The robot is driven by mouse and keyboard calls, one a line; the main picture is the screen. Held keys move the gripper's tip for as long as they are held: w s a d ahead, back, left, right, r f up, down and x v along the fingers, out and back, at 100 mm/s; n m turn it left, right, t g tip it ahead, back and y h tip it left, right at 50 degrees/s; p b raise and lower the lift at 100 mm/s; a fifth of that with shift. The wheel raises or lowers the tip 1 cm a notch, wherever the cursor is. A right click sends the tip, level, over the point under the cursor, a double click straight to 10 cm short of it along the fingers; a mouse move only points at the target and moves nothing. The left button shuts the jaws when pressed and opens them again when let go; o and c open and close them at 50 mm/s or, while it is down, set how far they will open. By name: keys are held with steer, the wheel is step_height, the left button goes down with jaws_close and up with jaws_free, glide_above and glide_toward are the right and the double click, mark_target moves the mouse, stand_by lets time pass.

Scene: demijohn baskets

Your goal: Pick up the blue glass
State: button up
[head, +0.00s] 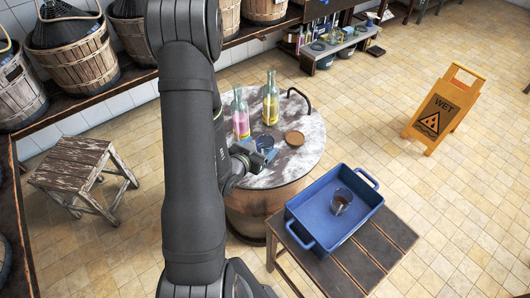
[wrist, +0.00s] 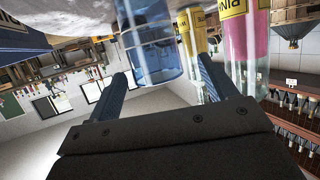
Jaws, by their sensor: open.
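The blue glass (head: 265,142) stands on the round marble-look top of a barrel table (head: 292,165). My gripper (head: 252,157) is low over the near edge of that top, right by the glass. In the wrist view, which looks upside down, the clear blue glass (wrist: 152,45) shows between and just beyond the two fingertips (wrist: 164,74), closer to the left finger. The fingers are apart and hold nothing. I cannot tell whether the left finger touches the glass.
A pink bottle (head: 240,118) and a yellow bottle (head: 270,103) stand behind the glass. A round wooden disc (head: 295,138) and a black curved handle (head: 299,95) are farther right. A blue tray (head: 303,233) with a dark glass (head: 340,203) sits on a low table (head: 375,255).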

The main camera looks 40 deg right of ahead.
mark_target(269, 141)
steer(key=x, duration=0.5)
steer(key=shift+s+d, duration=0.15)
steer(key=shift+c, duration=0.5)
steer(key=c, duration=1.1)
